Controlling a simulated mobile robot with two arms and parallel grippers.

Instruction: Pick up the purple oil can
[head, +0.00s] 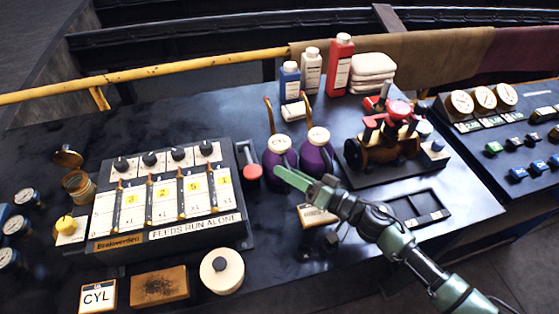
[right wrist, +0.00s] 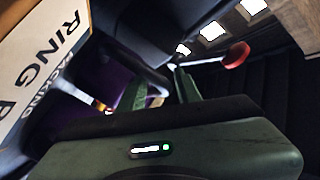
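Two purple oil cans with white tops and thin upright spouts stand side by side on the dark bench in the head view, a left one (head: 279,157) and a right one (head: 317,152). My right gripper (head: 293,180) is in front of their lower bodies, its fingers pointing left. In the right wrist view, its two green fingers (right wrist: 161,91) are spread apart. A dark curved part shows beyond them and dark purple (right wrist: 95,75) shows to the left. I cannot tell whether a finger touches a can. My left gripper is out of view.
A red-knobbed lever (head: 252,171) and the feed panel (head: 172,240) are left of the cans. A model engine (head: 382,150) stands to the right, bottles (head: 311,70) behind. A label card (head: 316,215) lies below my right gripper.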

